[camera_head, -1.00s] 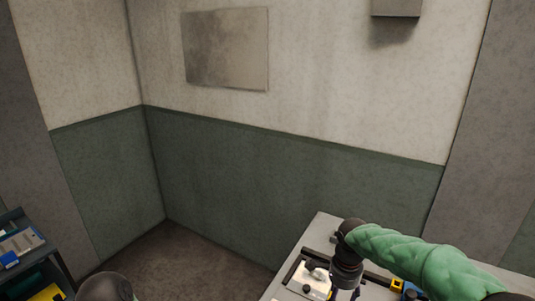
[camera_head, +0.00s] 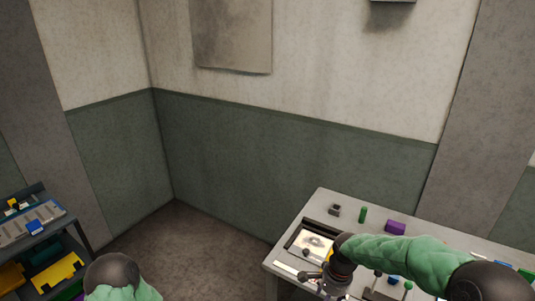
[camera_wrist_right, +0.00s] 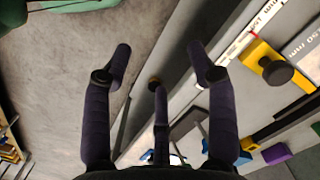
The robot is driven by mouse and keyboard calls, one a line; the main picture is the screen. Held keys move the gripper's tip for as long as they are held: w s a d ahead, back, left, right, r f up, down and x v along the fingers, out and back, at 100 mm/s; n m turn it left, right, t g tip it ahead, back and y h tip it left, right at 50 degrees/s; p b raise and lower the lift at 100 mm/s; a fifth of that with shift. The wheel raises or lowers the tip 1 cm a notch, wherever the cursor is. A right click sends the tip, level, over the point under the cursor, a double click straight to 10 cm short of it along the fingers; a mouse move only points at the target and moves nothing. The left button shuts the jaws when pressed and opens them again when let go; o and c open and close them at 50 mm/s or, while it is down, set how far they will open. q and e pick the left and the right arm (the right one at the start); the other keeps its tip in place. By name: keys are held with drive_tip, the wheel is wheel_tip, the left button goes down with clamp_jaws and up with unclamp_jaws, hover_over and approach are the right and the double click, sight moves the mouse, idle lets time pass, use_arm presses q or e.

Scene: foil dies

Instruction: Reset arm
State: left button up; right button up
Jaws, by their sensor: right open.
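My right arm, in a green sleeve, reaches in from the right in the head view. Its gripper (camera_head: 332,288) is low over the front left edge of the grey table (camera_head: 284,266), small and partly cut off by the frame. In the right wrist view my right gripper (camera_wrist_right: 160,64) has its dark fingers spread apart, with nothing between them. Grey floor and the table edge show beyond the fingers. Of my left arm only a dark joint and some green sleeve show at the bottom left of the head view; its gripper is out of view.
On the table are a framed plate (camera_head: 313,243), a green cylinder (camera_head: 363,215), a purple block (camera_head: 395,228) and a small dark block (camera_head: 335,210). A yellow block with a dark knob (camera_wrist_right: 275,70) is close right of the fingers. A shelf cart (camera_head: 52,238) stands left; floor between is clear.

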drive_tip(key=s+a+f+n+y, duration=0.1)
drive_tip(key=s+a+f+n, duration=0.3)
drive_tip(key=s+f, duration=0.6)
drive_tip(key=s+a+f+n+y, duration=0.1)
drive_tip(key=s+a+f+n, duration=0.2)
drive_tip(key=s+f, duration=0.7)
wheel_tip(320, 180, down, 4)
drive_tip(key=n, duration=0.2)
drive_tip(key=shift+s+a+n+y, duration=0.15)
drive_tip(key=shift+a+n+y, duration=0.25)
